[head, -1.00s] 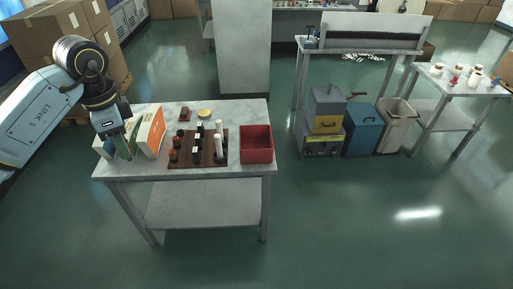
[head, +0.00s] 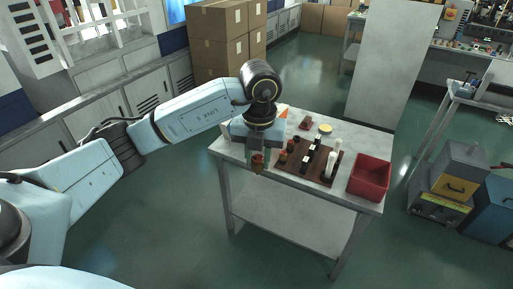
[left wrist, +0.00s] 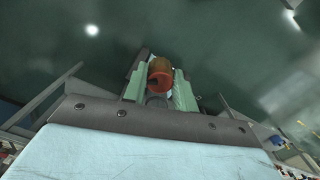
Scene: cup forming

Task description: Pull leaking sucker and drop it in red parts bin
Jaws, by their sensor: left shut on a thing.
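My left gripper (head: 259,158) is above the front edge of the table, left of the dark brown board. It is shut on a small orange-red sucker (head: 258,166), which hangs low between the fingers. In the left wrist view the sucker (left wrist: 160,74) shows its round end between the green fingertips (left wrist: 160,84), with dark floor behind it. The red parts bin (head: 370,178) stands at the right end of the table and looks empty. I cannot tell from the pictures whether the sucker leaks. My right gripper is not in view.
The brown board (head: 310,165) holds several upright dark, red and white parts and lies between my left gripper and the bin. A yellow round piece (head: 325,128) and a small dark red block (head: 306,124) lie behind it. Cardboard boxes (head: 215,50) are stacked beyond the table.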

